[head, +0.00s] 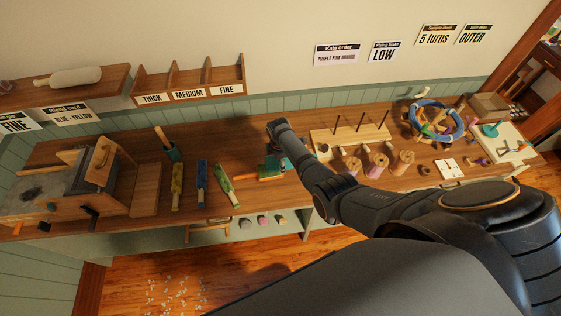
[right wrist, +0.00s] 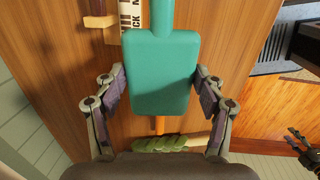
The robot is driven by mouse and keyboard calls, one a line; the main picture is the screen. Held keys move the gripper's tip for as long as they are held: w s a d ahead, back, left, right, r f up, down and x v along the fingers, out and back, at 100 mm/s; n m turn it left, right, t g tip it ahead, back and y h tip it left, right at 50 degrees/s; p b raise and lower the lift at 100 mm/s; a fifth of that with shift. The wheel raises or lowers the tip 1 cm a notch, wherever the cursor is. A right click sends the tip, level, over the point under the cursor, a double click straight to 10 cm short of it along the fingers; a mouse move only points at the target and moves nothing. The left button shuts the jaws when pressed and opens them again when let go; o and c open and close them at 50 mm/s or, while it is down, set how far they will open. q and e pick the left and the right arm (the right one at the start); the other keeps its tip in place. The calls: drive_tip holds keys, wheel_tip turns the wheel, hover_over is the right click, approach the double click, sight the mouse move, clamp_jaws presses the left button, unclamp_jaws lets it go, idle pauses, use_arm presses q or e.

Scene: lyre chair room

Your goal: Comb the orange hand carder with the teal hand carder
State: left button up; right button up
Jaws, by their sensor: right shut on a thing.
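My right gripper (right wrist: 160,88) is shut on the teal hand carder (right wrist: 162,70), with a finger at each side of its teal back and its handle pointing up in the right wrist view. In the head view the teal hand carder (head: 288,163) is partly hidden by my right arm. The orange hand carder (head: 270,178) is low at the worktable, just by the teal one. Its orange handle (right wrist: 159,125) sticks out below the teal back in the right wrist view; whether the faces touch is hidden. My left gripper (right wrist: 303,146) shows small at the right edge there, its jaws unclear.
Green (head: 220,178), blue and yellow rolls lie left of the carders on the worktable (head: 240,145). A drum carder (head: 80,185) stands at the left. A peg board (head: 350,138), spools and a blue-rimmed basket (head: 435,118) stand at the right, beyond my arm.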

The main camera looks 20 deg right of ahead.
sight(269, 164)
drive_tip(key=shift+w+a+f, duration=0.1)
drive_tip(key=shift+a+f, duration=0.1)
drive_tip(key=shift+a, duration=0.05)
drive_tip(key=shift+w+a+f+b, duration=0.2)
drive_tip(key=shift+a+f+b, duration=0.1)
drive_tip(key=shift+a+b, duration=0.5)
drive_tip(key=shift+w+a+f+b, duration=0.25)
drive_tip(key=shift+a+f+b, duration=0.15)
drive_tip(key=shift+a, duration=0.6)
drive_tip(key=shift+w+a+f+b, duration=0.25)
drive_tip(key=shift+a+b, duration=0.45)
drive_tip(key=shift+a, duration=0.2)
drive_tip(key=shift+w+a, duration=0.1)
drive_tip(key=shift+a, duration=0.35)
drive_tip(key=shift+f+b, duration=0.4)
drive_tip(key=shift+f, duration=0.1)
